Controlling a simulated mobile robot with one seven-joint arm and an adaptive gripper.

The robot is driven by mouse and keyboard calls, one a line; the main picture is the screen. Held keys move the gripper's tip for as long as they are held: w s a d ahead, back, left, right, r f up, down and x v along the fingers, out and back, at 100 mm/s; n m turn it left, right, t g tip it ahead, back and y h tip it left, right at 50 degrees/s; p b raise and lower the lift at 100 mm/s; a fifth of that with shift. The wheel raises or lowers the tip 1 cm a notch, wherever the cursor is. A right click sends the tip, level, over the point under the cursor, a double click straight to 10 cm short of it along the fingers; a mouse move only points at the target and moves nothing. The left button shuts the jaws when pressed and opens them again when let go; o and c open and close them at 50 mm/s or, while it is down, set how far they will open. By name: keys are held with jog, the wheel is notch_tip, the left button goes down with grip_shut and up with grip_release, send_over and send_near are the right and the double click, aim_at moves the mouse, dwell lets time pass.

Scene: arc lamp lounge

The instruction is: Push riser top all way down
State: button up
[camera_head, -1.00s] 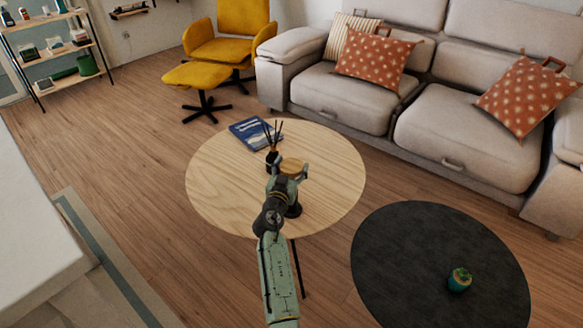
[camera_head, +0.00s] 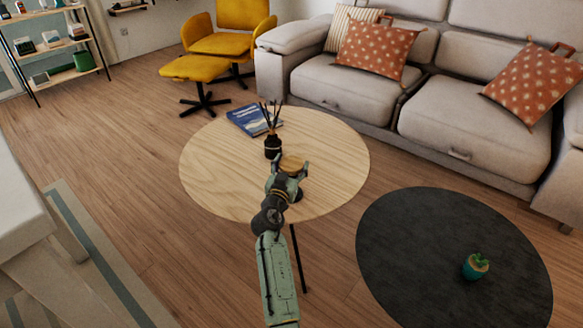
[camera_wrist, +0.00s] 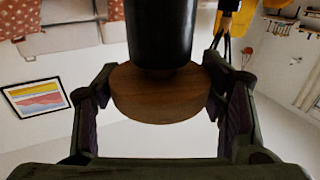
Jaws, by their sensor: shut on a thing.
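The riser is on the round light wood table, with a round wooden riser top (camera_head: 293,163) above a dark base (camera_head: 298,195). My gripper (camera_head: 289,170) is at the riser top, its fingers on opposite sides of it. In the wrist view, which looks inverted, my gripper (camera_wrist: 157,105) is shut on the brown disc of the riser top (camera_wrist: 155,98). The black column of the riser (camera_wrist: 161,35) meets the disc's underside. My gripper hides part of the riser in the head view.
A dark reed diffuser (camera_head: 272,146) stands just behind my gripper on the table (camera_head: 225,185), with a blue book (camera_head: 250,119) beyond it. A low black round table (camera_head: 420,240) at right holds a small green pot (camera_head: 475,267). A grey sofa (camera_head: 345,85) stands behind.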

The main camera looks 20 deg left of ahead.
aim_at(291, 163)
jog(key=shift+f, duration=0.3)
jog(key=o, duration=1.4)
jog(key=shift+f, duration=0.1)
jog(key=o, duration=0.3)
jog(key=shift+r, duration=0.2)
notch_tip(291, 163, up, 10)
